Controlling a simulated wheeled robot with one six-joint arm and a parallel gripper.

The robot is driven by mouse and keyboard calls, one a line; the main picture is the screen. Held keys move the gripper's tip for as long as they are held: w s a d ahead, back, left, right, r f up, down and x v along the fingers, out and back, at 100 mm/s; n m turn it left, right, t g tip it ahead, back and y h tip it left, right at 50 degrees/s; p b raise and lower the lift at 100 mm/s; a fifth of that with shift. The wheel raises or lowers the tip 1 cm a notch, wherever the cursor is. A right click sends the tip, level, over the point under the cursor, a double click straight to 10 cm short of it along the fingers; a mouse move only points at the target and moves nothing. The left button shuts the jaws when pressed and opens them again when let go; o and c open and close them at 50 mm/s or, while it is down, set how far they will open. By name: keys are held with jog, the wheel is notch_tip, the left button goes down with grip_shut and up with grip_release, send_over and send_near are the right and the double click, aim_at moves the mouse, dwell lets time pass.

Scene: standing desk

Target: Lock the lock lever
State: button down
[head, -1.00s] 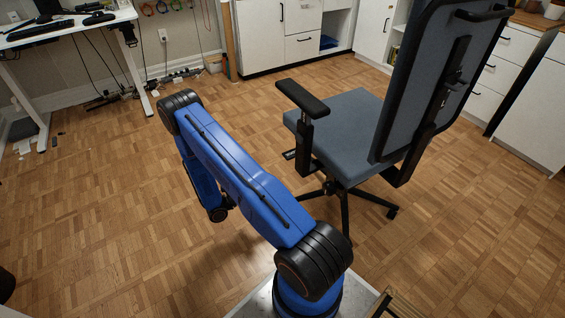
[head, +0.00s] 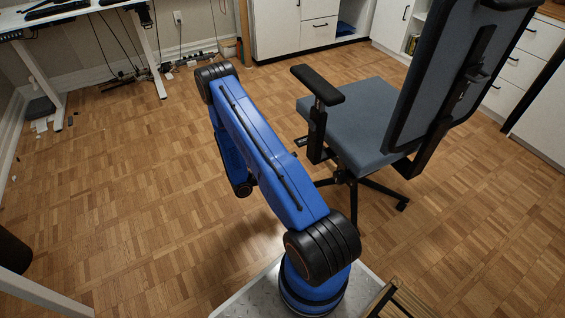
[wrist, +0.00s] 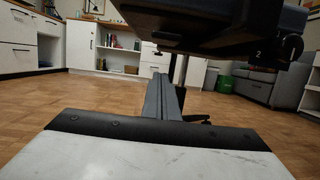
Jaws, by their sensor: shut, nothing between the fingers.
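The office chair (head: 365,120) with a blue-grey seat stands right of my blue arm in the head view. In the wrist view the dark underside of the seat (wrist: 215,25) hangs close overhead, with a dark rounded knob or lever (wrist: 290,47) at its right edge. I cannot tell whether this is the lock lever. A pale plate with a dark screwed edge, which looks like part of my gripper (wrist: 160,138), fills the bottom of the wrist view. It is shut and empty, below and apart from the seat. The head view hides my gripper behind the arm.
White cabinets (head: 290,25) line the back. A white desk (head: 75,15) is at the upper left, and a white leg (head: 40,295) at the lower left. Open parquet floor (head: 130,170) lies left.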

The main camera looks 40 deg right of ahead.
jog(key=r, duration=0.1)
jog(key=d+r, duration=0.1)
jog(key=r, duration=0.1)
jog(key=d+r, duration=0.1)
jog(key=shift+s+d+r, duration=0.25)
jog(key=shift+s+r, duration=0.05)
jog(key=shift+a+r, duration=0.1)
jog(key=shift+r, duration=0.05)
dwell(0.3)
notch_tip(320, 180, up, 11)
jog(key=t+y, duration=0.1)
jog(key=y, duration=0.3)
dwell(0.6)
jog(key=shift+w+r, duration=0.1)
dwell(0.3)
